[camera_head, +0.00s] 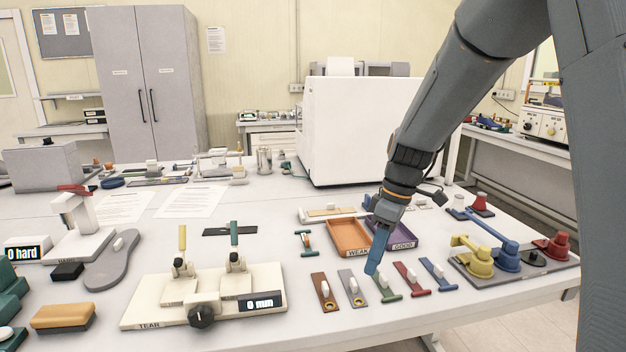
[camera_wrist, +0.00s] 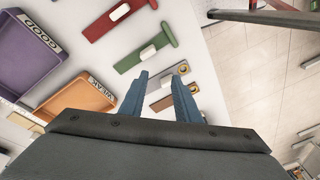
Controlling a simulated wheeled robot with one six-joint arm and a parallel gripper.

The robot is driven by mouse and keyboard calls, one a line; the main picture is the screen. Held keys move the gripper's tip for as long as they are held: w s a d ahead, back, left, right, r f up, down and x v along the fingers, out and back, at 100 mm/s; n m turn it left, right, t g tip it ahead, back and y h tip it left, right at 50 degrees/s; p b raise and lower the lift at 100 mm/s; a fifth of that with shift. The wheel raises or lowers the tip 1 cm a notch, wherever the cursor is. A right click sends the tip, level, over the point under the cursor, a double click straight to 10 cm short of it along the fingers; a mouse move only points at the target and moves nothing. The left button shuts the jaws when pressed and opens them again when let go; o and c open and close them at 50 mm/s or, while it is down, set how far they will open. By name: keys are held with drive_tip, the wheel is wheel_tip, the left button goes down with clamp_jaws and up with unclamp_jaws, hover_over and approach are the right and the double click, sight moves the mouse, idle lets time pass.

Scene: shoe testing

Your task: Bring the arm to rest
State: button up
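My gripper (camera_head: 373,268) hangs from my grey arm over the front right of the white table, pointing down. In the wrist view its two blue fingers (camera_wrist: 160,98) stand apart with nothing between them. The fingertips show near the green T-shaped strip (camera_head: 386,289) in the head view. In the wrist view that green strip (camera_wrist: 148,48) lies flat, beyond the fingers. How high the fingertips are above the table I cannot tell.
The orange WEAK tray (camera_head: 349,251) and purple GOOD tray (camera_head: 413,243) stand behind the gripper. Brown, grey, red (camera_head: 412,279) and blue (camera_head: 439,274) strips lie around it. A tester with clamps (camera_head: 160,305) is left, colored weights (camera_head: 478,262) right. The table's front edge is close.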

drive_tip(key=s+d+f+m+h, duration=0.1)
drive_tip(key=s+d+f+m, duration=0.1)
drive_tip(key=s+m, duration=0.4)
drive_tip(key=s+d+f+m+t+h, duration=0.1)
drive_tip(key=s+d+f+m, duration=0.2)
drive_tip(key=s, duration=1)
drive_tip(key=m, duration=0.3)
drive_tip(key=shift+d+f, duration=0.25)
drive_tip(key=shift+f, duration=0.15)
